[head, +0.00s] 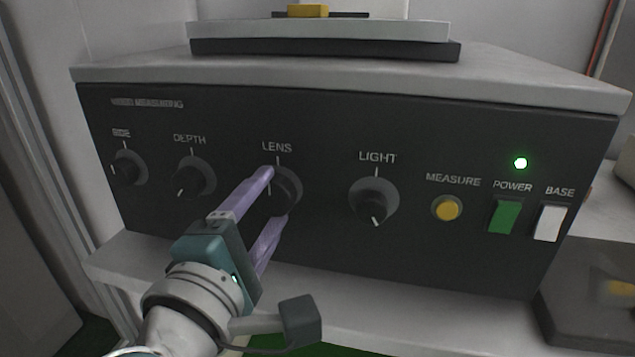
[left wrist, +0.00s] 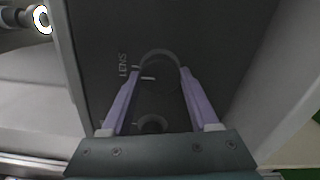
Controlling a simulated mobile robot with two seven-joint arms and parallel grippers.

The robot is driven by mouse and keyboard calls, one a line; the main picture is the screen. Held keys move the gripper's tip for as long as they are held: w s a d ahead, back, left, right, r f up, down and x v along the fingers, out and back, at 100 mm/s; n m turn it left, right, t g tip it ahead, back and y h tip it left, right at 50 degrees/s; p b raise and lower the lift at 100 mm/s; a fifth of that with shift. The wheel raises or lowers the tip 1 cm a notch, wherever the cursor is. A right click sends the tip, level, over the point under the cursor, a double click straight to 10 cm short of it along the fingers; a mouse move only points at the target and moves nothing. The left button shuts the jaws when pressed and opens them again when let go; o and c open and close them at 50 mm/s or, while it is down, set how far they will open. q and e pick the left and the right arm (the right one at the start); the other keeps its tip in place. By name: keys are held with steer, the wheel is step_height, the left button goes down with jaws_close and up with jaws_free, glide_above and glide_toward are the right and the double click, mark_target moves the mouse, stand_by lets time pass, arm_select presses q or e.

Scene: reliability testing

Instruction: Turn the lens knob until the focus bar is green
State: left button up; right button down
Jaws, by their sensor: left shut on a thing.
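The lens knob (head: 288,190) is a dark round knob under the LENS label on the black panel (head: 330,250). My left gripper (head: 268,198) has its two purple fingers on either side of this knob and is shut on it. In the left wrist view the lens knob (left wrist: 158,90) sits between the fingertips, with a white mark near the LENS label. The fingers cover part of the knob in the head view. No focus bar shows in either view. My right gripper is not in view.
The depth knob (head: 194,178) and another knob (head: 129,168) are left of the lens knob; the light knob (head: 374,201) is right. Farther right are the yellow measure button (head: 447,208), green power switch (head: 505,216), white base switch (head: 549,223) and a lit green lamp (head: 520,163).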

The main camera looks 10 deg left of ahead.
arm_select(q)
steer(key=shift+n, duration=0.6)
steer(key=o, duration=1.4)
steer(key=shift+c, duration=0.2)
steer(key=s, duration=1)
steer(key=shift+a, duration=0.2)
